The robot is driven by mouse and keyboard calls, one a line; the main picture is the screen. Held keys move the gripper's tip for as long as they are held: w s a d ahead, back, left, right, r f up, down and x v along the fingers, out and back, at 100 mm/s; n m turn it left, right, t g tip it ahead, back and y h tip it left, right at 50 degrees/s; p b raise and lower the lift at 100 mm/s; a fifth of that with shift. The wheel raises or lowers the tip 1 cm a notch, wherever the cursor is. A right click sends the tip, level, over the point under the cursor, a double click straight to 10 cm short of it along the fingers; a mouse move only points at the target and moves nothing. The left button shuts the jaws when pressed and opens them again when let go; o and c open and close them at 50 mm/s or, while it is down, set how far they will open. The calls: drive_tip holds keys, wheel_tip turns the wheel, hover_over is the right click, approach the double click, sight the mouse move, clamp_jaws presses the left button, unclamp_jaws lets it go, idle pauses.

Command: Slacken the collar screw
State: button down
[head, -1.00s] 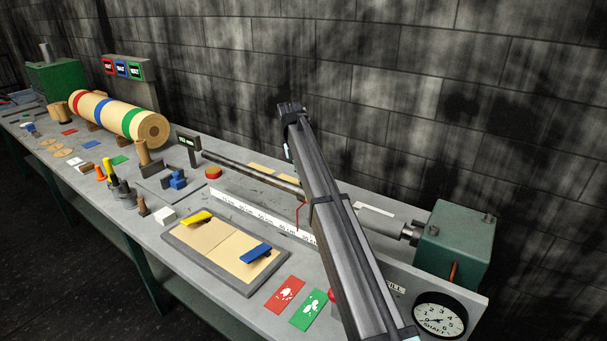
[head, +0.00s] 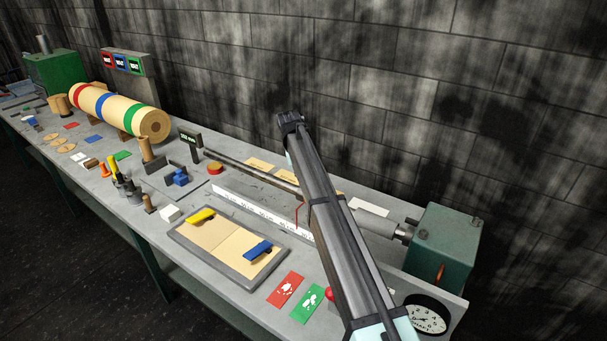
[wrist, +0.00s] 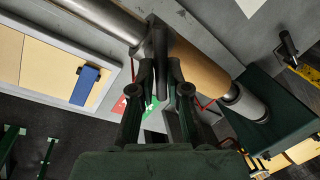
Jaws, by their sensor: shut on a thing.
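In the wrist view my gripper (wrist: 162,72) has its two dark fingers on either side of a dark upright piece (wrist: 159,42). It is shut on this piece, which looks like the collar screw's handle; exactly where the fingers touch is hard to see. The piece stands at a dark collar on the shaft. The shaft (wrist: 113,17) runs from upper left, with a tan section (wrist: 196,68) and a grey end (wrist: 244,100) to the right. In the head view the shaft (head: 250,173) passes behind my arm, which hides the collar and my gripper.
A green block (head: 446,242) and a round dial (head: 426,318) stand at the right end. A tray (head: 185,243) with yellow and blue clips, and red (head: 285,290) and green (head: 307,303) cards, lie in front. A striped roll (head: 112,110) lies far left. The wall is close behind.

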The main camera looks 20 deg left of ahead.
drive_tip(key=shift+s+f, duration=0.1)
drive_tip(key=c, duration=1.2)
unclamp_jaws()
drive_tip(key=shift+a, duration=0.15)
drive_tip(key=shift+o, duration=0.2)
wheel_tip(320, 180, up, 12)
drive_tip(key=s+a, duration=0.1)
drive_tip(key=a, duration=0.1)
drive_tip(key=shift+f, duration=0.1)
